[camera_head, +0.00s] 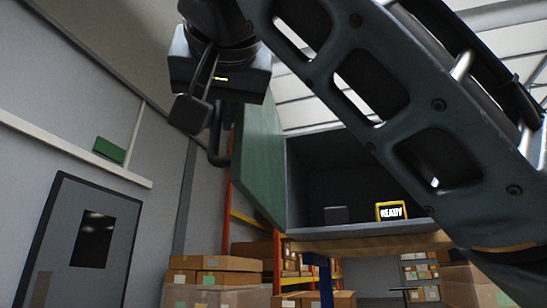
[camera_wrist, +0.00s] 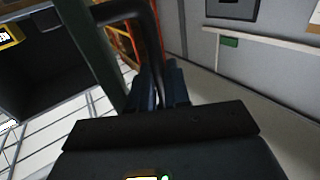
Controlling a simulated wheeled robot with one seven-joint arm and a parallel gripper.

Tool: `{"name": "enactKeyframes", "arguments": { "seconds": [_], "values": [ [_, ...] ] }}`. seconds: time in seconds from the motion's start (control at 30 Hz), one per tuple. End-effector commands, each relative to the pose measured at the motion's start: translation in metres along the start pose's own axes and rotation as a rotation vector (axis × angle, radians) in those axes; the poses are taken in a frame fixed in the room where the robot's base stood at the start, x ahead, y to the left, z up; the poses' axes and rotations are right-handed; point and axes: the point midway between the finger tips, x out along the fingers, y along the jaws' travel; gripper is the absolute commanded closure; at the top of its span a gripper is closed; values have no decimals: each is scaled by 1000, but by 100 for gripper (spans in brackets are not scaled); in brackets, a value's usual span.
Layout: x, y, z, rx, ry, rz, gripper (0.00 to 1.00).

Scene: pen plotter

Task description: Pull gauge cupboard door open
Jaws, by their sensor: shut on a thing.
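The gauge cupboard door (camera_head: 260,155) is a green panel hinged on the left of a dark grey cupboard (camera_head: 340,222). It stands swung out, and the inside of the cupboard shows. Its dark bar handle (camera_head: 220,158) is on the door's left face. My gripper (camera_head: 208,128) is shut on this handle. In the wrist view the handle (camera_wrist: 148,25) curves down to the fingers of my gripper (camera_wrist: 172,88), and the door (camera_wrist: 100,55) shows edge-on beside it. The exact finger contact is partly hidden.
Inside the cupboard are a small dark block (camera_head: 336,214) and a yellow-framed display (camera_head: 391,210) reading READY. My arm covers the cupboard's upper right. Cardboard boxes (camera_head: 215,278) and an orange rack stand below and behind. A grey door (camera_head: 80,240) is in the left wall.

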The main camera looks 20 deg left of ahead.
Motion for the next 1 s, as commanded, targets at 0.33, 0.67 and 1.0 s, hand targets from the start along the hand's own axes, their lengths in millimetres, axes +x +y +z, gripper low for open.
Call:
{"name": "enactKeyframes", "arguments": {
  "seconds": [0.33, 0.67, 1.0],
  "values": [
    [8, -11, -2, 19, -4, -20, 100],
    [8, -11, -2, 21, -5, -20, 65],
    [3, -10, -2, 21, -4, -19, 65]
  ]
}}
